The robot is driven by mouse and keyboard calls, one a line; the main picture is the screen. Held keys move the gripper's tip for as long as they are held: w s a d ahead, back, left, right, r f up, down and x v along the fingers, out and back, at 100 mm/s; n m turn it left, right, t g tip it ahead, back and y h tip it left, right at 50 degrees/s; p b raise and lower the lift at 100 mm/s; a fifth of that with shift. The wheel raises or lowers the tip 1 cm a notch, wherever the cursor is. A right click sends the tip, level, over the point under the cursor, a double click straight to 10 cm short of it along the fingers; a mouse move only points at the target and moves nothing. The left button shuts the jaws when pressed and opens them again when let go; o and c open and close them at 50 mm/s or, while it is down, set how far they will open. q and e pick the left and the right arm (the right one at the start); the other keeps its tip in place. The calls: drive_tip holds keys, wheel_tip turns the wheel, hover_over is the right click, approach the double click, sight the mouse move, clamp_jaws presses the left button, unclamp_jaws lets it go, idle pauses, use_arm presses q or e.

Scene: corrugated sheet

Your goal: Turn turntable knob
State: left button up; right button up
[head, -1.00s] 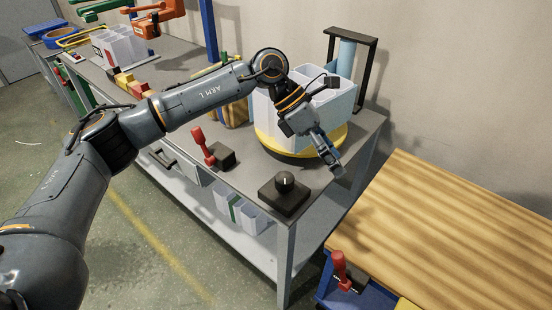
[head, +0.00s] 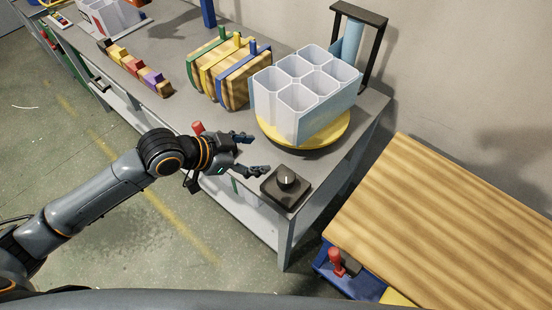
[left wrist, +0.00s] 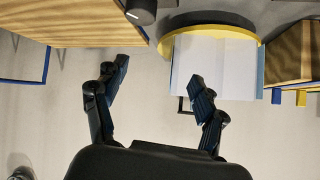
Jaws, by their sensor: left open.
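The black knob (head: 286,178) with a white mark stands on a square dark base (head: 285,196) at the bench's front corner. In the left wrist view the dark round knob (left wrist: 141,11) is cut by the top edge. The turntable has a yellow disc (head: 268,140) and carries a white divided container (head: 280,112); its yellow rim (left wrist: 240,33) also shows in the left wrist view. My left gripper (head: 258,154) is open and empty, just left of the knob, with its fingers pointing right. I see no contact with the knob. My right gripper is out of view.
Upright wooden boards in coloured holders (head: 226,75) and a row of coloured blocks (head: 135,70) stand on the grey bench. A red-handled clamp (head: 198,128) is partly behind my arm. A wooden table (head: 440,220) lies to the right. A black frame (head: 376,55) stands behind the turntable.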

sight(285, 176)
use_arm(q)
drive_tip(key=shift+n+g, duration=0.3)
drive_tip(key=shift+g, duration=0.5)
drive_tip(key=d+f, duration=0.2)
drive_tip(key=f, duration=0.1)
drive_tip(key=w+d+f+p, duration=0.1)
drive_tip(key=d+f, duration=0.2)
drive_tip(key=f, duration=0.1)
drive_tip(key=d+f, duration=0.3)
drive_tip(key=f, duration=0.1)
drive_tip(key=shift+w+p, duration=0.15)
drive_tip(key=shift+p, duration=0.25)
drive_tip(key=c, duration=1.2)
